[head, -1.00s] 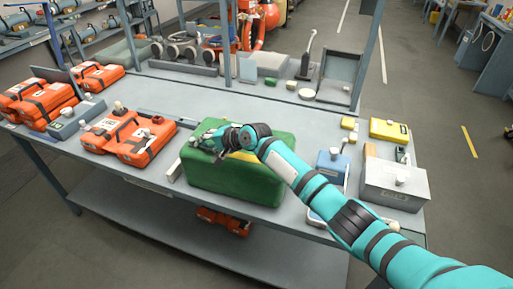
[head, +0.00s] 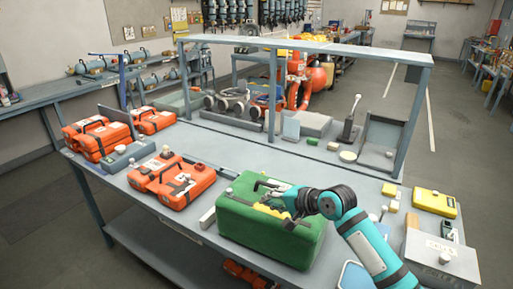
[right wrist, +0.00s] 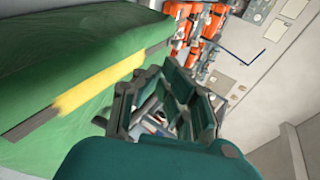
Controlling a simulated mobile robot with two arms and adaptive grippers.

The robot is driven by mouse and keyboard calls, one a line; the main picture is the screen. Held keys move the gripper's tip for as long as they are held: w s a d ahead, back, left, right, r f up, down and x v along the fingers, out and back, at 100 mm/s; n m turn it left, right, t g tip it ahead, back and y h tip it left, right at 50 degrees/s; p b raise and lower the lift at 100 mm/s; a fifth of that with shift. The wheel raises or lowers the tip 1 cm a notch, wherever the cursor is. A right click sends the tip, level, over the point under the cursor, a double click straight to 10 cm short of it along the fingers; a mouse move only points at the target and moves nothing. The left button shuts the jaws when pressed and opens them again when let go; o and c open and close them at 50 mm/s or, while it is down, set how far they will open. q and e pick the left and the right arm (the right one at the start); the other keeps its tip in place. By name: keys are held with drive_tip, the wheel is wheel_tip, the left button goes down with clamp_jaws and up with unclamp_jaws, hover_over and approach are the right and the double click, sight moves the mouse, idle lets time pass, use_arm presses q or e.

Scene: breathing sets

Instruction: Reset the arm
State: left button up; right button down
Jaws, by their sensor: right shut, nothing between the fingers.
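A green case with a yellow stripe (head: 262,235) sits on the grey workbench (head: 160,226) near its front edge. My right arm, teal with dark joints, reaches in from the lower right. My right gripper (head: 275,192) is over the top of the case in the head view, shut and empty. I cannot tell whether it touches the case. In the right wrist view the shut gripper (right wrist: 170,103) is beside the case's green side (right wrist: 60,50). My left gripper is not in view.
Orange cases (head: 170,182) lie to the left on the bench. A grey box (head: 440,262) and a yellow box (head: 434,202) stand to the right. A raised shelf frame (head: 300,45) runs along the back, with small equipment beneath it.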

drive_tip(key=s+d+f+n+g+h, duration=0.1)
drive_tip(key=s+f+n+h, duration=0.15)
drive_tip(key=s+f, duration=0.6)
drive_tip(key=s+d+f+n+g+h, duration=0.1)
drive_tip(key=s+f+n, duration=0.4)
drive_tip(key=s, duration=0.6)
drive_tip(key=s+d+f+n+g+h, duration=0.2)
drive_tip(key=s+d, duration=0.4)
drive_tip(key=s, duration=0.4)
drive_tip(key=s+d+f+n+g+h, duration=0.1)
drive_tip(key=s+d+f+n+h, duration=0.3)
drive_tip(key=s, duration=0.6)
wheel_tip(320, 180, down, 27)
drive_tip(key=s+d+m+g+y+b, duration=0.1)
drive_tip(key=s+m+b, duration=0.1)
use_arm(q)
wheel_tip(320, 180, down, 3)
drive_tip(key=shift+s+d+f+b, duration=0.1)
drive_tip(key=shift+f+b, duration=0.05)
drive_tip(key=shift+b, duration=0.5)
use_arm(e)
drive_tip(key=s+d+f+g, duration=0.1)
drive_tip(key=s+d+f, duration=0.2)
drive_tip(key=s+f, duration=1.3)
drive_tip(key=shift+s+f+g, duration=0.15)
drive_tip(key=shift+g, duration=0.15)
drive_tip(key=shift+d, duration=0.1)
